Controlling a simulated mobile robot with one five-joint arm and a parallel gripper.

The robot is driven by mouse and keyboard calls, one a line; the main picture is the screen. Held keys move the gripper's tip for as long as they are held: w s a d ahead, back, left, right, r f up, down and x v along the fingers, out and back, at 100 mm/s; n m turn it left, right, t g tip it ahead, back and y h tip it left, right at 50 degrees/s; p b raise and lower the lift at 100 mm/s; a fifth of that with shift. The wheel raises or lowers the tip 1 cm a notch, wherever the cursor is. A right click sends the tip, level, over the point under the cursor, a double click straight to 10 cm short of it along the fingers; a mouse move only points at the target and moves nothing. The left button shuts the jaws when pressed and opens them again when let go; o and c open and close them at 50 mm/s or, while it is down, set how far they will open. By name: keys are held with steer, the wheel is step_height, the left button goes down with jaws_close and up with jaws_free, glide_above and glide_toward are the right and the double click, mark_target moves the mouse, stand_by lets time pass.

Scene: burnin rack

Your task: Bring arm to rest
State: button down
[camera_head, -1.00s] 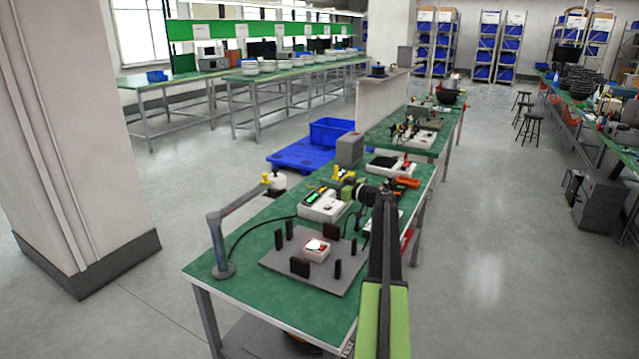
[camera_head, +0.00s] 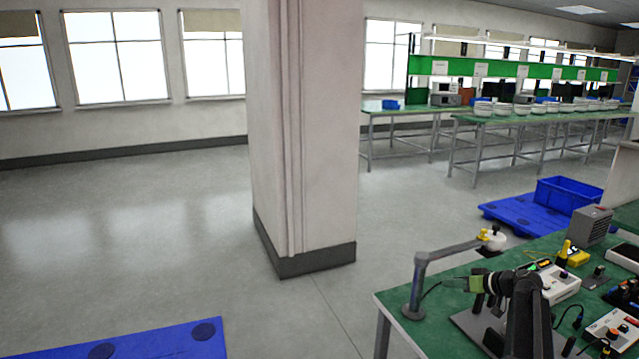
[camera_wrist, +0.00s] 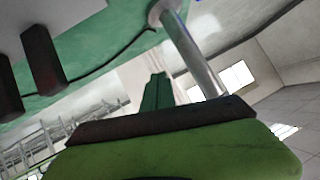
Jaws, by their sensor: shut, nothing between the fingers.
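My arm (camera_head: 528,322) rises at the lower right of the head view, over the near end of the green-topped bench (camera_head: 395,302). My gripper (camera_head: 465,284) points left from its top, beside the grey jointed lamp-like stand (camera_head: 420,280). In the wrist view my gripper (camera_wrist: 157,92) shows as a green finger piece beyond a dark bar and a green body. It is shut and empty. The stand's grey post (camera_wrist: 190,50) is close by in that view. I cannot tell whether the gripper touches it.
A grey plate (camera_head: 470,325) with dark upright blocks lies under my arm. White devices (camera_head: 560,285) and a grey box (camera_head: 590,224) stand behind. A pillar (camera_head: 305,140) stands left of the bench. A blue pallet (camera_head: 170,343) lies at lower left. Open floor (camera_head: 130,230) spreads beyond.

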steer(key=s+a+f+g+p, duration=0.1)
steer(key=s+a+f+g, duration=0.1)
steer(key=a, duration=0.5)
steer(key=s+a+f+g, duration=0.1)
steer(key=s+a+g, duration=0.1)
steer(key=a, duration=0.5)
steer(key=s+a+f+m+g+h+p, duration=0.1)
steer(key=s+a+g+h, duration=0.2)
steer(key=s+a, duration=0.5)
steer(key=s+a+f+m+g+h+p, duration=0.1)
steer(key=s+a+f+g+h+p, duration=0.1)
steer(key=s+a, duration=0.7)
steer(key=shift+s+a+f+m+g+h+p, duration=0.15)
steer(key=shift+s+f+m+g+h+p, duration=0.25)
steer(key=shift+s+h, duration=0.6)
